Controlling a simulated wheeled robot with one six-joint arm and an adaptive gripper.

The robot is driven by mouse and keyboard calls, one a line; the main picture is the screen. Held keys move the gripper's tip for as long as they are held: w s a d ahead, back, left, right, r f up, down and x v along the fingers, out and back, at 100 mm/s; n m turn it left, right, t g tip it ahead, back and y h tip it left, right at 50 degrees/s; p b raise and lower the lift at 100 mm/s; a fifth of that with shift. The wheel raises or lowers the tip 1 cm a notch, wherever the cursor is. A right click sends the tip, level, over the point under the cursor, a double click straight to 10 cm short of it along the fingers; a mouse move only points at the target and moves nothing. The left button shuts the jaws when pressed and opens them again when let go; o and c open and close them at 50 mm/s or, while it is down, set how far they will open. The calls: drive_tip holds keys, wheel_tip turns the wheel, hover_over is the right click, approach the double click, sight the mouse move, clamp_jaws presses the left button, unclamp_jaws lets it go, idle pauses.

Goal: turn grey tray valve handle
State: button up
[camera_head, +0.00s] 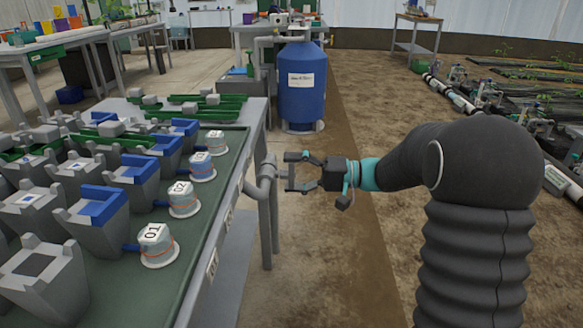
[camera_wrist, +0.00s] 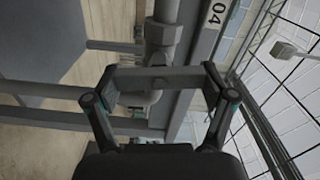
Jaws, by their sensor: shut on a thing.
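The grey tray valve handle (camera_wrist: 158,77) is a flat bar in front of a grey pipe fitting. In the wrist view it spans the gap between the two fingers of my gripper (camera_wrist: 160,84), which is shut on its ends. In the head view my gripper (camera_head: 293,173) reaches left to the valve at the tray table's right side, and the handle (camera_head: 291,178) shows as a small grey piece between the fingers. The grey valve pipe (camera_head: 266,174) bends down beside the table leg. My fingers partly hide the handle's ends.
The tray table (camera_head: 237,182) with grey holders and numbered cups stands on the left. A label 04 (camera_wrist: 217,15) is on its edge near the valve. A blue tank (camera_head: 301,85) stands behind. The dirt floor (camera_head: 330,250) right of the table is clear.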

drive_tip(key=shift+m+p, duration=0.35)
drive_tip(key=shift+m, duration=0.35)
drive_tip(key=o, duration=1)
drive_tip(key=shift+d, duration=0.1)
drive_tip(key=d, duration=1.2)
drive_tip(key=shift+s, duration=0.2)
drive_tip(key=shift+a+m, duration=0.1)
drive_tip(key=shift+m, duration=0.2)
